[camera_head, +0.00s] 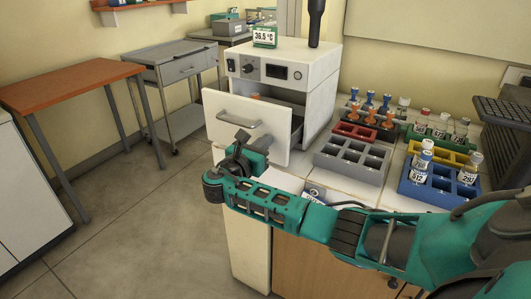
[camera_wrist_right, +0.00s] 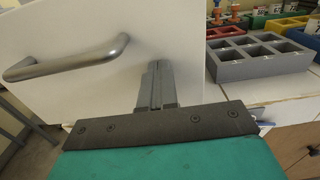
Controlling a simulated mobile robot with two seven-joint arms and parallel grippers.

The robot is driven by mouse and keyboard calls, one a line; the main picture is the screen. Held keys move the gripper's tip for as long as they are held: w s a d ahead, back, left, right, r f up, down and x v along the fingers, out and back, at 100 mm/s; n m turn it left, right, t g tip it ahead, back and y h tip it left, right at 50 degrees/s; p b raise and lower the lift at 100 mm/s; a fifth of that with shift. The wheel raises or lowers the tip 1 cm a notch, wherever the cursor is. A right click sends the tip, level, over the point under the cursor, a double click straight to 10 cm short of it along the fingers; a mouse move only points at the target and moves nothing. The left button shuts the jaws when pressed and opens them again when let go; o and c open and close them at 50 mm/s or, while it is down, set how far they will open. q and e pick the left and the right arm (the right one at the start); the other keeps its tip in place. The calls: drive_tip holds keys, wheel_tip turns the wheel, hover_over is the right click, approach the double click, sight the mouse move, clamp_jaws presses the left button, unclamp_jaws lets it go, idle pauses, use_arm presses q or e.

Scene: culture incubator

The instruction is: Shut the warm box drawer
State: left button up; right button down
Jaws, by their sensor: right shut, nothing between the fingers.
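The warm box (camera_head: 315,72) is a white cabinet on the bench, with a display reading 36.5 °C on top. Its drawer (camera_head: 275,141) is pulled out toward me, with a gap behind the white front panel. The grey bar handle (camera_head: 240,121) is on the panel; it also shows in the right wrist view (camera_wrist_right: 70,60). My right gripper (camera_head: 241,137) is shut and empty, low in front of the panel, just below the handle. In the right wrist view its closed fingers (camera_wrist_right: 157,68) point at the panel, right of the handle. I cannot tell whether they touch. My left gripper is not in view.
A grey rack (camera_head: 352,162) stands on the bench right of the drawer, and a blue rack (camera_head: 430,190) with labelled vials is further right. An orange-topped table (camera_head: 70,83) and a grey cart (camera_head: 178,60) stand at the left. The floor between is clear.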

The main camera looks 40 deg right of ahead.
drive_tip(key=b+x, duration=0.2)
drive_tip(key=x, duration=0.9)
drive_tip(key=shift+w+d, duration=0.1)
drive_tip(key=shift+d, duration=0.15)
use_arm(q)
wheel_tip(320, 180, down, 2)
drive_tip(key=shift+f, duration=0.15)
use_arm(e)
drive_tip(key=shift+d+r, duration=0.15)
drive_tip(key=shift+r, duration=0.1)
